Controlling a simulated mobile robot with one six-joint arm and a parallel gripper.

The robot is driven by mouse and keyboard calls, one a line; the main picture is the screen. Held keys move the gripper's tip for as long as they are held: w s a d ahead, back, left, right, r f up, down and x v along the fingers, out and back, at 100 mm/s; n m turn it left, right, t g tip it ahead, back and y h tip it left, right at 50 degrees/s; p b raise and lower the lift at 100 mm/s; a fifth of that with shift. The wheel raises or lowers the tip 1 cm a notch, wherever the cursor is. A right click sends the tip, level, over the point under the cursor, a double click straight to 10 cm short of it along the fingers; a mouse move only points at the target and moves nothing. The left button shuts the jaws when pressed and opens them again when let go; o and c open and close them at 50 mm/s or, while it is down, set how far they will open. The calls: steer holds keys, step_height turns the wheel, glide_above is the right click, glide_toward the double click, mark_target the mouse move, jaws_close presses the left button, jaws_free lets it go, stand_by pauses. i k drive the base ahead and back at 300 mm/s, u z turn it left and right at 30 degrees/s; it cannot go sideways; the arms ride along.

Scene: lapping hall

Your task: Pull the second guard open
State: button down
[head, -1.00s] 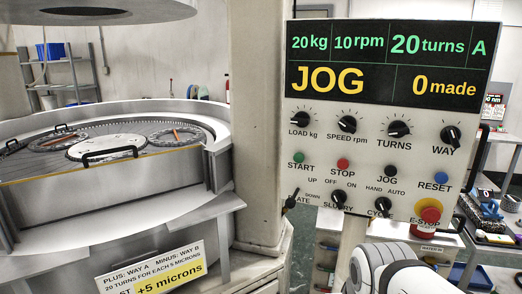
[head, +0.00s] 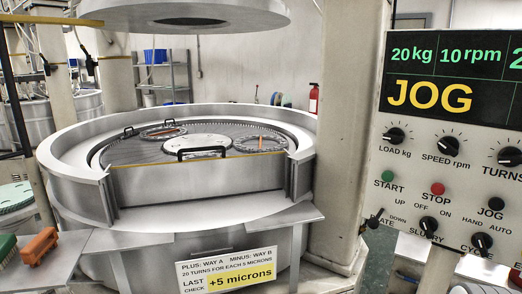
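A lapping machine stands in the middle of the head view. A curved metal guard (head: 200,181) with a yellow top edge closes the front of its round tub, between two upright posts. A black handle (head: 203,151) rises at the middle of the guard's top edge. Behind it lies the grey lapping plate with a pale central disc (head: 197,143) and round carriers. Two smaller black handles show at the plate's far left; I cannot tell what they belong to. No label marks which guard is the second. My gripper is not in view.
A control panel (head: 443,170) reading JOG stands close at the right. Side shelves (head: 275,216) jut out below the tub, and a "+5 microns" sign (head: 226,270) hangs in front. An orange brush (head: 39,246) lies at left. The upper plate (head: 185,12) hangs above.

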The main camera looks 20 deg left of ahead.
mark_target(135, 185)
steer(key=u, duration=1.25)
